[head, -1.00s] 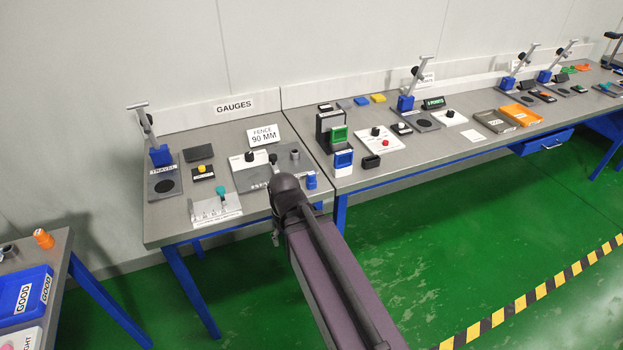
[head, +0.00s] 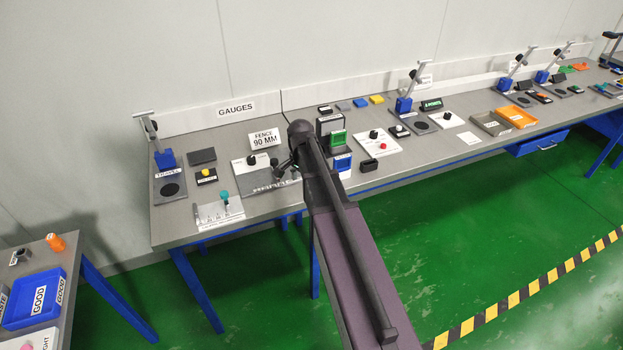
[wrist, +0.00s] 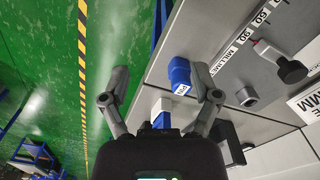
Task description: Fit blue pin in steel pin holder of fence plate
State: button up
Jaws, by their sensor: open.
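The blue pin (wrist: 180,72) shows in the wrist view with a white label on its end, close to the table's front edge. It appears between the fingers of my gripper (wrist: 162,74), nearer the right finger. My gripper is open and holds nothing; I cannot tell its height above the pin. The steel pin holder (wrist: 248,96) is a grey round socket on the fence plate (wrist: 227,72), right of the right finger. In the head view the fence plate (head: 262,187) is partly visible beside my gripper (head: 284,165); my arm hides the pin and holder.
A black knob (wrist: 291,71) stands on the plate beyond the holder. Green floor lies left of the table edge.

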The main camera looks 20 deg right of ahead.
jog(key=w+d+m, duration=0.1)
jog(key=w+d+r+m+p, duration=0.1)
jog(key=w+d, duration=0.1)
jog(key=w+d+r+m, duration=0.1)
jog(key=w+m, duration=0.1)
jog(key=shift+d+r+p, duration=0.15)
jog(key=shift+d+p, duration=0.15)
jog(key=shift+p, duration=0.05)
jog(key=shift+w+d+r+m, duration=0.15)
jog(key=shift+w+d+m, duration=0.35)
jog(key=shift+d+m, duration=0.1)
jog(key=shift+a, duration=0.1)
notch_tip(320, 180, down, 9)
jog(key=b, duration=0.8)
jog(key=shift+b, duration=0.35)
dwell(0.4)
grip_shut()
jog(key=shift+r, duration=0.1)
